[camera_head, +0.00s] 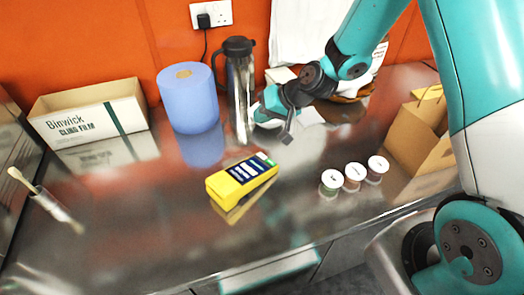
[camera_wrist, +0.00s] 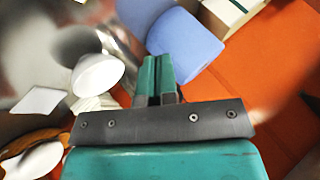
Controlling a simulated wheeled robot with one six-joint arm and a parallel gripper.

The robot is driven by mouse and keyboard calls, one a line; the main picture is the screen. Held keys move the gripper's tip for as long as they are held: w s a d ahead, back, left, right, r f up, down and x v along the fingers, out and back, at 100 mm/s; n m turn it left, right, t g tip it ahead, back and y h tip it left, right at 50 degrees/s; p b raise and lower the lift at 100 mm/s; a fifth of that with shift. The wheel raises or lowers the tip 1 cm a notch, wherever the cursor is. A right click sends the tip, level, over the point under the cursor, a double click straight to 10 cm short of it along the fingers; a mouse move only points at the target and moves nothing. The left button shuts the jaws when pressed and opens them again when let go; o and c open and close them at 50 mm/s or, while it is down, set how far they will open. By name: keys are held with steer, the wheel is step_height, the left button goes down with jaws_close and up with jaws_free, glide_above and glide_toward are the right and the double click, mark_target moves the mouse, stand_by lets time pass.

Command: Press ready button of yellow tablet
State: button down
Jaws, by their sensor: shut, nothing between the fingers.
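The yellow tablet (camera_head: 241,179) lies on the shiny steel counter in the middle of the head view. It is a chunky yellow case with a dark blue face bearing pale text and a green patch at its far right end. I cannot make out which part is the ready button. My gripper (camera_head: 287,139) is above and beyond the tablet's far right end, apart from it. In the wrist view the teal fingers of my gripper (camera_wrist: 157,76) are together and empty. The tablet does not show in the wrist view.
A blue paper roll (camera_head: 188,99) and a steel flask (camera_head: 240,85) stand behind. A white bowl (camera_wrist: 97,73) is near my gripper. Several small jars, among them one with a white lid (camera_head: 330,180), stand right of the tablet. A cling film box (camera_head: 95,115) is left.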

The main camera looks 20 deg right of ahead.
steer(key=m+t, duration=0.1)
steer(key=m, duration=0.1)
glide_above(265, 156)
steer(key=w+d, duration=0.1)
step_height(265, 156, down, 5)
steer(key=shift+w+d+r, duration=0.2)
steer(key=f+b, duration=0.2)
steer(key=f, duration=0.1)
steer(key=f+b, duration=0.1)
steer(key=f, duration=0.1)
steer(key=a+f+b, duration=0.1)
steer(key=f+b, duration=0.1)
steer(key=f, duration=0.1)
steer(key=shift+s+a+f+b, duration=0.1)
steer(key=shift+s+f+b, duration=0.2)
steer(key=shift+f+b, duration=0.05)
steer(key=shift+f, duration=0.1)
stand_by(1.5)
steer(key=shift+f+b, duration=0.3)
steer(key=shift+b, duration=0.15)
steer(key=shift+f+b, duration=0.35)
stand_by(0.4)
steer(key=shift+r, duration=0.1)
steer(key=shift+r+p, duration=0.5)
steer(key=shift+r, duration=0.2)
